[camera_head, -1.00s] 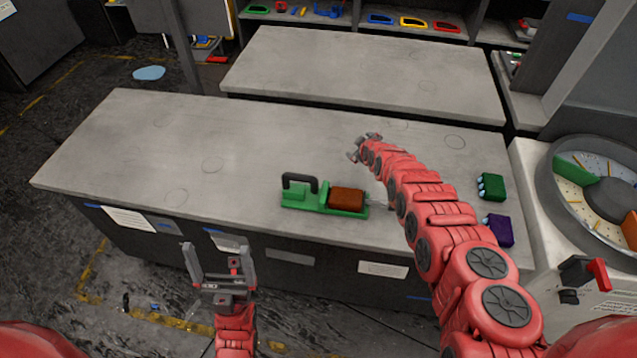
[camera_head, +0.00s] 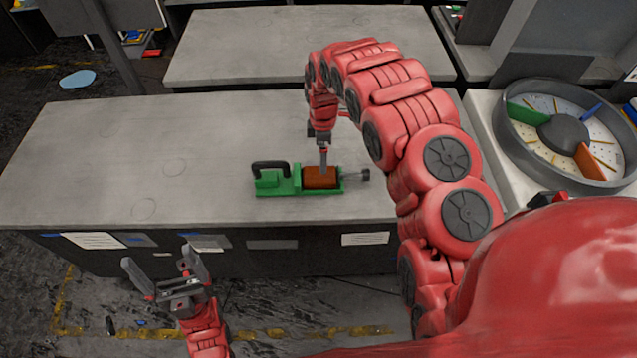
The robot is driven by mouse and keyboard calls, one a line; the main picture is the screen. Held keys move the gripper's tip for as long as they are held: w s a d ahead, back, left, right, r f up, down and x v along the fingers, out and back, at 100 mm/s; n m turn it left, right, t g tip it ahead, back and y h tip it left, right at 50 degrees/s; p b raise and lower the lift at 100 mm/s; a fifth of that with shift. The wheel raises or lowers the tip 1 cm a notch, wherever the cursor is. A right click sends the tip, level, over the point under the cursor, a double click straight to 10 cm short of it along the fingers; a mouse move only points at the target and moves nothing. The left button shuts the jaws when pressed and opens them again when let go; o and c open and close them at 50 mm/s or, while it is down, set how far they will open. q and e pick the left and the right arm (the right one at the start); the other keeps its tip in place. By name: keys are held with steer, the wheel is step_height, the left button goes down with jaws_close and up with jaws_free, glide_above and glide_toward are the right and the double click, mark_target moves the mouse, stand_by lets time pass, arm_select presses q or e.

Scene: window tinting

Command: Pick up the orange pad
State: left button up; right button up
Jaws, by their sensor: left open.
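The orange-brown pad (camera_head: 318,180) is a small block on the right part of a green holder (camera_head: 279,184) with a black handle, which lies on the grey workbench (camera_head: 120,150). My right gripper (camera_head: 323,168) points straight down at the pad, its tip at or just above the pad's top. Its fingers are seen edge-on, so I cannot tell their opening or whether they touch the pad. My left gripper (camera_head: 160,264) is open and empty, low in front of the bench's front edge.
A second grey bench (camera_head: 300,40) stands behind. A round tray (camera_head: 508,152) with coloured pieces is at the right. My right arm hides the bench's right part. The bench's left part is clear.

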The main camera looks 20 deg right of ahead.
mark_target(320, 178)
step_height(320, 178, down, 3)
steer(key=shift+p, duration=0.85)
steer(key=shift+f, duration=0.65)
steer(key=shift+w+f+p, duration=0.1)
steer(key=shift+f+p, duration=0.25)
steer(key=shift+p, duration=0.2)
step_height(320, 178, down, 2)
steer(key=shift+p, duration=0.55)
steer(key=shift+f+b, duration=0.5)
steer(key=shift+f, duration=0.75)
steer(key=c, duration=1.3)
steer(key=shift+r, duration=0.15)
steer(key=shift+c, duration=0.2)
